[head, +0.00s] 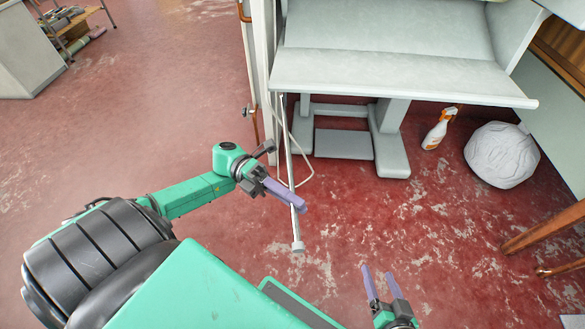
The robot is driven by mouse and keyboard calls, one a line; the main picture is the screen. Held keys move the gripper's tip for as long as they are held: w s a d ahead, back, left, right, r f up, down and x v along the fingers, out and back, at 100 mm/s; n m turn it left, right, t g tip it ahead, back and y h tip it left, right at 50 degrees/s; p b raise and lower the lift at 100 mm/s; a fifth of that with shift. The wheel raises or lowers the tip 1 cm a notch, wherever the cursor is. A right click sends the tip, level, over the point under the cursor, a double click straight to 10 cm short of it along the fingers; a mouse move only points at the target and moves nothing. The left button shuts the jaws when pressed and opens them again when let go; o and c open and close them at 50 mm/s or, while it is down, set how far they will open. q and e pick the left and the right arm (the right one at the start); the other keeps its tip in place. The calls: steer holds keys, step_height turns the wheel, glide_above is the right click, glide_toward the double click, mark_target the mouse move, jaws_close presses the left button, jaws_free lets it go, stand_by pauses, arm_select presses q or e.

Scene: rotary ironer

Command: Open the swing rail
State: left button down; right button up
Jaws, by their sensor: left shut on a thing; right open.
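The swing rail (289,145) is a thin pale rod in the head view. It runs from under the left end of the ironer's grey front shelf toward me, out over the red floor, and ends in a light grey cap. My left gripper (300,204) is shut on the rail, between its middle and the capped end; the fingers cover a short piece of it. My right gripper (376,284) is at the bottom of the view. Its fingers are apart and empty, to the right of and nearer to me than the rail's end.
The ironer (400,75) stands at the top with a grey foot frame below. A pale cord (307,166) hangs beside the rail. Floor at the left is clear.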

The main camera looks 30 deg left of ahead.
arm_select(q)
steer(key=c, duration=1.1)
jaws_free()
steer(key=shift+w, duration=0.1)
steer(key=shift+a, duration=0.1)
steer(key=a+b, duration=0.1)
steer(key=a, duration=0.3)
steer(key=w+a+f+b, duration=0.1)
steer(key=a+b, duration=0.1)
steer(key=a, duration=0.3)
steer(key=a+f+b, duration=0.1)
steer(key=a+b, duration=0.1)
steer(key=a, duration=0.3)
steer(key=shift+w+f, duration=0.25)
steer(key=shift+w, duration=0.1)
steer(key=shift+a+r, duration=0.1)
steer(key=shift+r, duration=0.15)
steer(key=shift+c, duration=0.4)
arm_select(e)
steer(key=shift+m+t, duration=0.3)
steer(key=shift+t, duration=0.3)
steer(key=f, duration=0.5)
steer(key=shift+a+f, duration=0.15)
steer(key=shift+a, duration=0.05)
